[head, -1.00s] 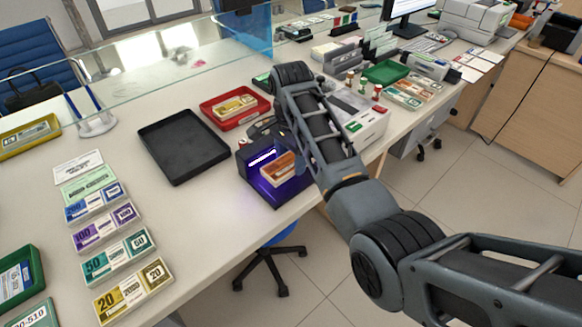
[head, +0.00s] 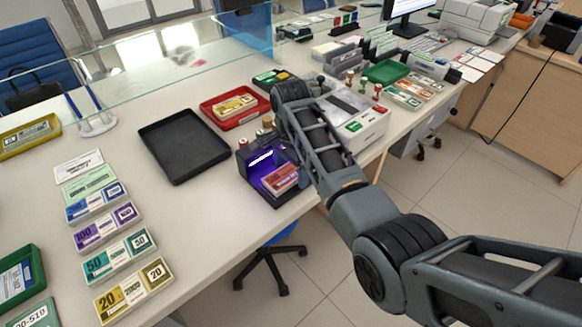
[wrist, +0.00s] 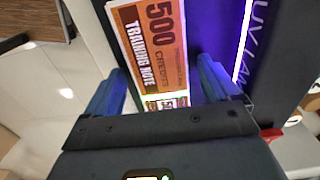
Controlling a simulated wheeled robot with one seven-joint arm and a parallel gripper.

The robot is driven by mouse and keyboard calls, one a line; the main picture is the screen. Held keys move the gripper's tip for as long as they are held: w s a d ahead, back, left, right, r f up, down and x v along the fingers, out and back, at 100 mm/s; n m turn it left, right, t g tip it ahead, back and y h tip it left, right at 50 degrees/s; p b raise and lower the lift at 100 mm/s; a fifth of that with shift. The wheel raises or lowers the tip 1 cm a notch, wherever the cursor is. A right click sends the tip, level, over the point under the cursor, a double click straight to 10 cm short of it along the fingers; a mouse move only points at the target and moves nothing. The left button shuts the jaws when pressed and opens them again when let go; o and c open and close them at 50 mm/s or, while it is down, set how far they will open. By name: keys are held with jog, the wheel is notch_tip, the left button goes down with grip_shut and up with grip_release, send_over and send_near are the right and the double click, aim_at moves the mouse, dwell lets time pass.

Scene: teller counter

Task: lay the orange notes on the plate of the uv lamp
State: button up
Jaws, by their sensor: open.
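The orange notes (head: 280,179), marked 500, lie on the plate of the uv lamp (head: 262,164), towards its front right edge. The lamp is a dark box with a violet glow, on the counter's front edge. In the wrist view the notes (wrist: 150,42) are face up ahead of my gripper (wrist: 163,76), beside the lamp's violet light strip. Its two blue fingers are spread apart, with the near end of the notes between or just beyond them; I cannot tell which. In the head view my arm hides the fingers.
A black tray (head: 184,178) and a red tray with yellow notes (head: 211,112) stand left of and behind the lamp. A white machine (head: 366,122) stands close on the right of my arm. Note stacks (head: 126,256) line the left counter. The counter between is clear.

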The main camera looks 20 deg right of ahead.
aim_at(291, 172)
notch_tip(291, 172, up, 12)
jog(key=shift+r, duration=0.15)
dwell(0.5)
dwell(0.5)
